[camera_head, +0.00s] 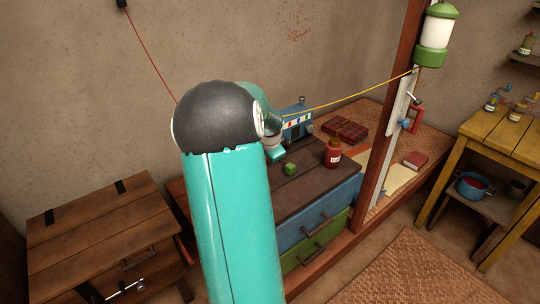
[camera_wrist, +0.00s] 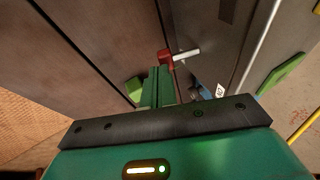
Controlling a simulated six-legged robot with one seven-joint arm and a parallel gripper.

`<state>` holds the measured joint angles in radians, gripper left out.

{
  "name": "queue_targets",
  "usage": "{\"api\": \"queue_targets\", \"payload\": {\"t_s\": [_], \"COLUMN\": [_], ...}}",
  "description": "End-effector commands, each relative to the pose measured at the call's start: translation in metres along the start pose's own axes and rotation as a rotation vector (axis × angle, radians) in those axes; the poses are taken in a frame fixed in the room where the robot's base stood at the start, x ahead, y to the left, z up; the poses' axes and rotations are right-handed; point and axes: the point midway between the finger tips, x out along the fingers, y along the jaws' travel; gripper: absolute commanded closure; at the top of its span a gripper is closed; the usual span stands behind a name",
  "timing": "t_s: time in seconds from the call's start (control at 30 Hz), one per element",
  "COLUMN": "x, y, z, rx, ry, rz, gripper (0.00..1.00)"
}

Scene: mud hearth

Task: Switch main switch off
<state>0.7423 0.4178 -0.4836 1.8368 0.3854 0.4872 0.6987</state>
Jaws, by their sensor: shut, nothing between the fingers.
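My gripper (camera_wrist: 160,70) is shut and empty in the wrist view. Its green fingertips are just below a red knob (camera_wrist: 165,57) on a pale metal rod (camera_wrist: 187,53), which looks like the switch lever. I cannot tell whether they touch. The lever is beside a grey box face (camera_wrist: 222,45) with a small white label (camera_wrist: 219,90). In the head view a blue box (camera_head: 297,128) with coloured marks stands at the back of the dark chest top. My arm hides part of it and the lever there. The lever's setting is unclear.
A yellow cable (camera_head: 350,99) runs from the box to a post (camera_head: 396,100). A wooden chest (camera_head: 95,225) is at left, a yellow table (camera_head: 510,130) at right.

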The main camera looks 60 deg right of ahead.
Motion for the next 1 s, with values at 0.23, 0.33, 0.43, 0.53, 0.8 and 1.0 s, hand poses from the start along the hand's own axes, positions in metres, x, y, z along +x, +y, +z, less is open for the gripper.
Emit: {"api": "queue_targets", "payload": {"t_s": [0.23,0.33,0.43,0.53,0.8,1.0], "x": [0.0,-0.001,-0.001,-0.001,-0.003,-0.02], "y": [-0.008,-0.012,-0.015,-0.016,-0.016,-0.019], "z": [0.0,0.0,0.0,0.0,-0.001,-0.009], "rx": [-0.002,-0.001,-0.001,0.0,0.0,-0.001], "ry": [0.001,0.001,0.0,0.0,0.0,0.0], "rz": [0.0,0.001,0.001,0.001,0.0,-0.003], "gripper": [1.0,1.0,1.0,1.0,1.0,1.0]}}
